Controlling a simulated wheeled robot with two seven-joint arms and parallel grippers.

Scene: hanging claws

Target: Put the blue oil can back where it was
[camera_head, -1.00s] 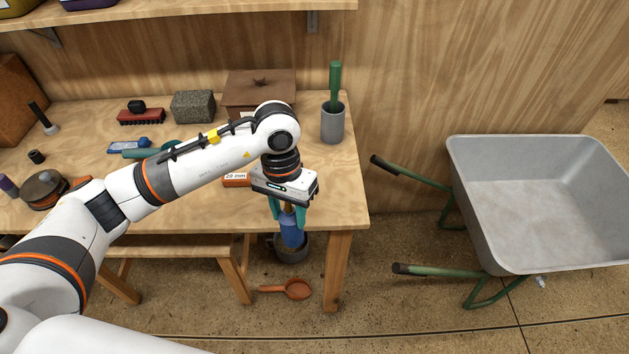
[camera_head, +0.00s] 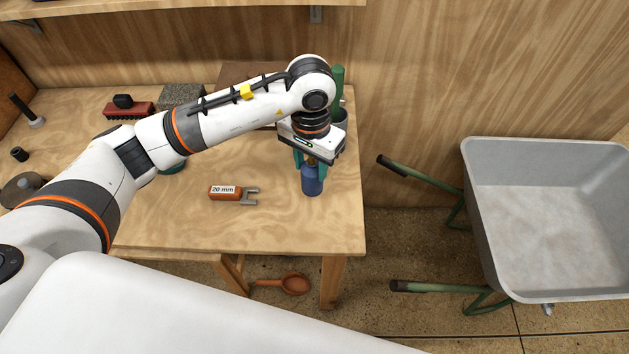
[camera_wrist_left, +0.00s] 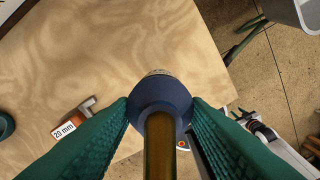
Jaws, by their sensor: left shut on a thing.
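The blue oil can (camera_head: 312,180) is upright in my left gripper (camera_head: 312,162) at the right part of the wooden workbench (camera_head: 270,225). The left gripper's teal fingers are shut on it. In the left wrist view the can (camera_wrist_left: 160,97) sits between the two fingers, with its brown spout pointing at the camera. The can is over the bench top; I cannot tell whether its base touches the wood.
An orange 20 mm tool (camera_head: 225,192) lies left of the can. A grey cup with a green handle (camera_head: 338,80) stands behind my wrist. A wheelbarrow (camera_head: 540,210) stands right of the bench. An orange scoop (camera_head: 290,283) lies on the floor. The bench front is clear.

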